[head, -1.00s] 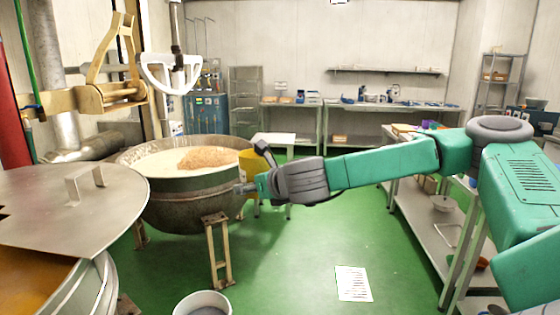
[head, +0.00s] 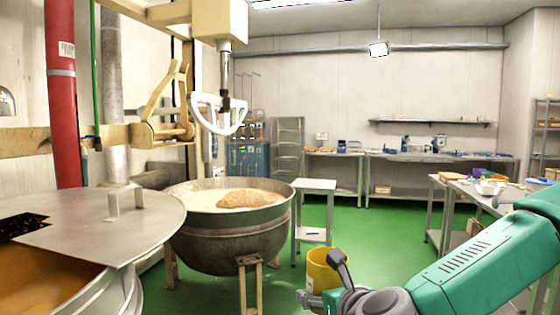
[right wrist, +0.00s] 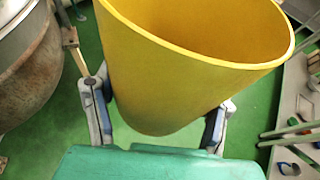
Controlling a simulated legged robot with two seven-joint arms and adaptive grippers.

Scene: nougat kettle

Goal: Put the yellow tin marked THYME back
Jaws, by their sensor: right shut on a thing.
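A yellow tin (head: 322,264) is in the lower middle of the head view, to the right of the kettle. It fills the upper middle of the right wrist view (right wrist: 190,75), open end up and slightly tilted. No THYME lettering is readable on the side I see. My right gripper (head: 312,300) is shut on the tin, and in the right wrist view its two fingers (right wrist: 157,112) press on opposite sides. The part of the tin's base nearest my wrist is hidden. My left gripper is not in view.
A large metal kettle (head: 225,245) with pale contents stands left of the tin. A small light stand (head: 318,186) with a lower shelf is behind it. A side table (head: 437,187) with clutter is at right. Green floor (head: 375,225) lies clear between.

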